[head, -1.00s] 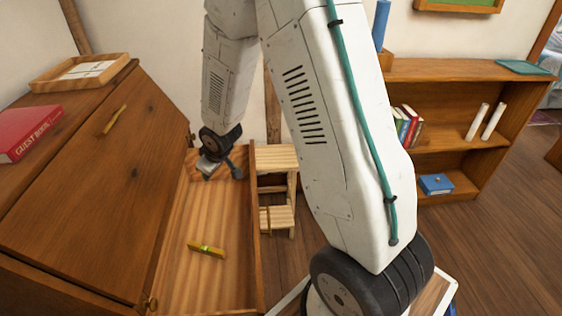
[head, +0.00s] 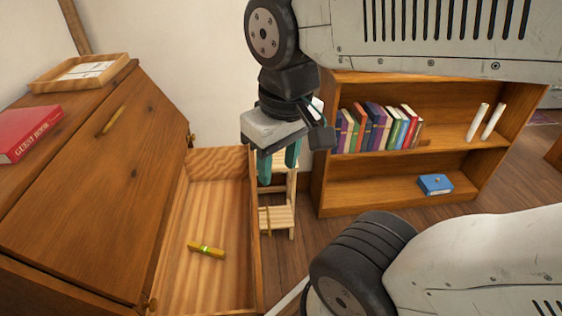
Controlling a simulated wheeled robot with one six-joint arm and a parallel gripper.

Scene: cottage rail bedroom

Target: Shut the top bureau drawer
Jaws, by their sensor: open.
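The top bureau drawer (head: 258,235) is pulled well out from the wooden bureau (head: 95,185), its long side wall toward the right. A small yellow stick-like item with a paler band (head: 206,250) lies on the drawer's floor. A brass knob (head: 151,303) shows low beside the drawer. My gripper (head: 279,168) points down with teal fingers apart and empty. In the picture it is just right of the drawer's far right corner, in front of the small wooden steps. I cannot tell its exact height or distance from the drawer.
The bureau top bears a red guest book (head: 25,133) and a wooden tray of papers (head: 80,73). Small wooden steps (head: 277,217) stand right of the drawer. A bookcase (head: 335,190) holds books and a blue box (head: 435,184). Bare floor (head: 400,207) lies in front of it.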

